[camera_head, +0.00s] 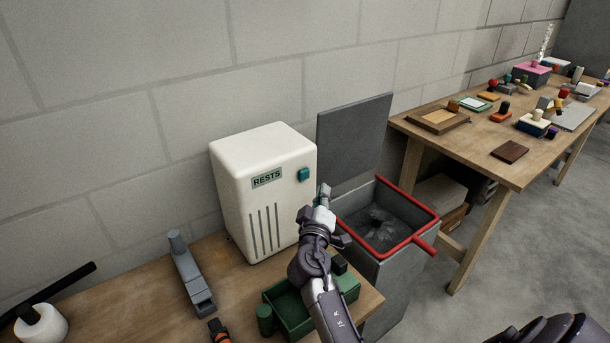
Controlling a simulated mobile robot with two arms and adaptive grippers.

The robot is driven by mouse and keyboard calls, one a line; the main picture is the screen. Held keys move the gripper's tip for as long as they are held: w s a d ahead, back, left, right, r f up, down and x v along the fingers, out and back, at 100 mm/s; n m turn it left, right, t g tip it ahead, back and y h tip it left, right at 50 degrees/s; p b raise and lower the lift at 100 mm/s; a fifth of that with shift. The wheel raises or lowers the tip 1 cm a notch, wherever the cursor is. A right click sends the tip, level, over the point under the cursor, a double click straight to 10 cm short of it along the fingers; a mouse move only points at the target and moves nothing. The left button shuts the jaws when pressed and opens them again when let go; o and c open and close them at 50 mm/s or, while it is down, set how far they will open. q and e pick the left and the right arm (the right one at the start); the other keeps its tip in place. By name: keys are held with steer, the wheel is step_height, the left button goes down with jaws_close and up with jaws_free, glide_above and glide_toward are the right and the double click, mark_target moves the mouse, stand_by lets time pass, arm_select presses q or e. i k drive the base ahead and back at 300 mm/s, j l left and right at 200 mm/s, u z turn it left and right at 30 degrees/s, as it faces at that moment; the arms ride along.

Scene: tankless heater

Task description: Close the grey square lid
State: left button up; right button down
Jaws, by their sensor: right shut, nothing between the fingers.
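The grey square lid (353,137) stands raised, nearly upright, at the back of a grey square bin (385,275). The bin's opening has a red rim (437,220) with a red handle at its front right, and its dark inside is exposed. My right gripper (325,194) is shut and empty. In the picture it lies just below the lid's lower left part and at the left of the bin's opening; I cannot tell whether it touches anything. My arm hides part of the bin's left side. My left gripper is not in view.
A white box labelled RESTS (250,215) stands left of the lid. A green tray (290,315) and a grey tool (190,275) are on the near bench. A wooden table (470,155) with many small objects stands at right. Grey floor (545,220) is open there.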

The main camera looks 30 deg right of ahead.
mark_target(349, 137)
steer(key=z, duration=1.3)
